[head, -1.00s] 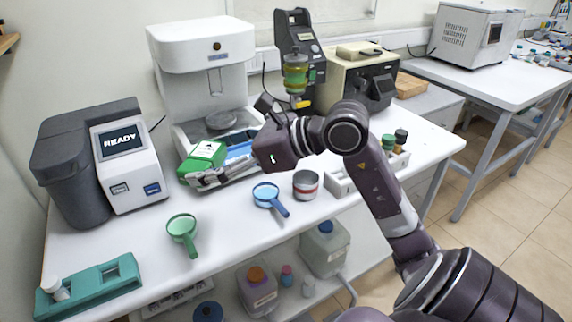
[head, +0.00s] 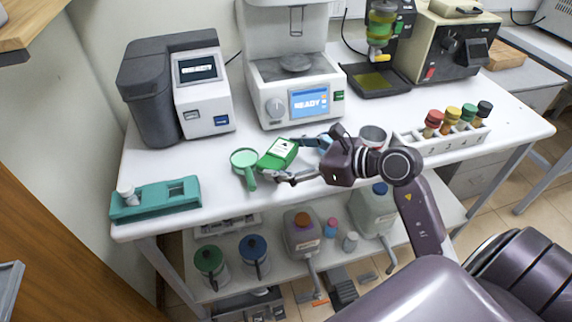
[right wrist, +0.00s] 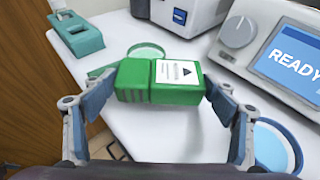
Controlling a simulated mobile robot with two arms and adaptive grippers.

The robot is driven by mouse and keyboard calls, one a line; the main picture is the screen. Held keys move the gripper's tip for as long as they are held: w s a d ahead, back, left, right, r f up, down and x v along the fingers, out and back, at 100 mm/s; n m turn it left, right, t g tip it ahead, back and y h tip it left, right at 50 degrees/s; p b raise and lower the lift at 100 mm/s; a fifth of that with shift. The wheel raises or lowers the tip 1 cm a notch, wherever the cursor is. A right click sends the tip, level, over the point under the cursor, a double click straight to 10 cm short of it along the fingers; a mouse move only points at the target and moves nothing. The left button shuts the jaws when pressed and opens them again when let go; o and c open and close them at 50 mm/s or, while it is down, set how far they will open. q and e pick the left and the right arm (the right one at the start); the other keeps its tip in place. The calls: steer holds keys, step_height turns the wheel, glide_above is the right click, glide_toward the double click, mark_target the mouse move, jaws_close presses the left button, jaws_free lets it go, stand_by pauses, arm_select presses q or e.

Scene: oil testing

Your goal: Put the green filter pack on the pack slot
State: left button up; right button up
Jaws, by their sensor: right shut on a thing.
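The green filter pack (head: 278,154) has a white label with a dark triangle. My right gripper (head: 284,160) is shut on it and holds it over the table near the front edge. In the right wrist view the pack (right wrist: 150,82) sits between the two fingers, tilted a little. A teal holder (head: 152,209) lies at the table's left front. Its rectangular opening (head: 178,190), which looks like the pack slot, is empty. A white-capped bottle (head: 127,193) stands at the holder's left end. My left gripper is not in view.
A green magnifier-like scoop (head: 244,158) lies left of the pack; a blue one is partly hidden by my gripper. A grey machine (head: 150,95) and a white machine (head: 262,103) stand behind. A bottle rack (head: 445,139) is at right. The tabletop between scoop and holder is clear.

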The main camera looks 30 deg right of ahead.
mark_target(286, 167)
steer(key=shift+f, duration=1.4)
steer(key=shift+f, duration=0.2)
steer(key=o, duration=1.3)
steer(key=shift+r, duration=0.15)
